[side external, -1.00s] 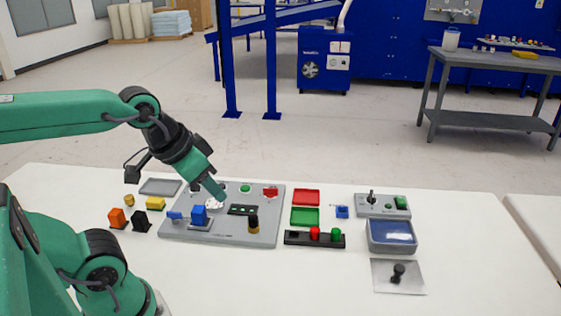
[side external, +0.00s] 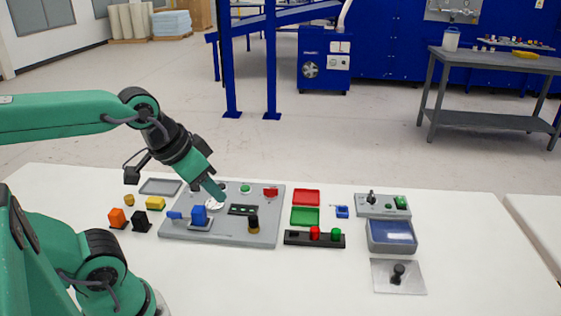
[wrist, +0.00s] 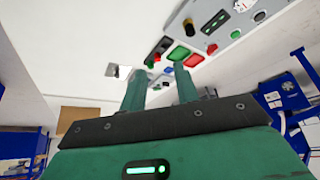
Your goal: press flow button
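A grey control panel (side external: 240,238) lies on the white table in the side view. A green round button (side external: 245,188) sits near its far edge, beside a red switch (side external: 270,191); the button also shows in the wrist view (wrist: 236,34). Another green button (side external: 400,202) is on a grey box (side external: 383,212) at the right. No readable label shows which is the flow button. My gripper (side external: 219,198) hangs tilted over the panel, near a white dial (side external: 214,204) and left of the panel's green button. Contact cannot be told. In the wrist view its two fingers (wrist: 161,85) stand apart, with nothing between them.
A blue block (side external: 198,214) and a black knob (side external: 254,223) rise from the panel. Red (side external: 306,196) and green (side external: 305,216) trays, a black bar with coloured knobs (side external: 314,239) and a blue-lined bin (side external: 391,247) lie to the right.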

